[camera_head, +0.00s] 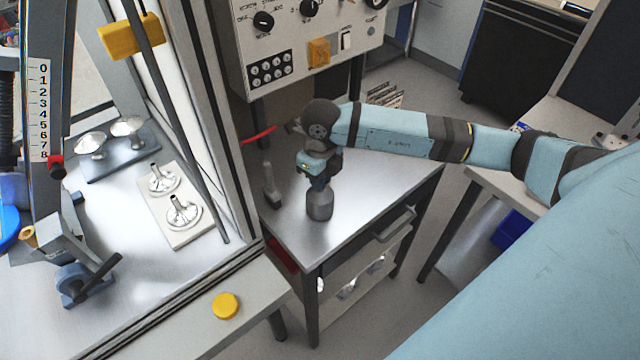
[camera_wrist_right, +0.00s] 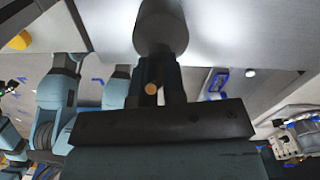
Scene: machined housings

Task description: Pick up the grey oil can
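The grey oil can (camera_head: 320,204) is at the small metal side table, below my right gripper (camera_head: 318,180). In the right wrist view the can's rounded grey body (camera_wrist_right: 160,28) is beyond the fingertips, and a small orange-brown tip shows between the dark fingers. The fingers of my right gripper (camera_wrist_right: 160,72) are close together on both sides of the can's narrow upper part and look shut on it. The can looks upright; whether its base touches the table is hard to tell. My left gripper is not in view.
The side table (camera_head: 345,230) has bare room right of the can. A dark grey tool (camera_head: 270,186) stands left of it. A control panel (camera_head: 300,45) rises behind. The machine enclosure's frame post (camera_head: 232,130) bounds the left. A yellow knob (camera_head: 225,306) is at the front.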

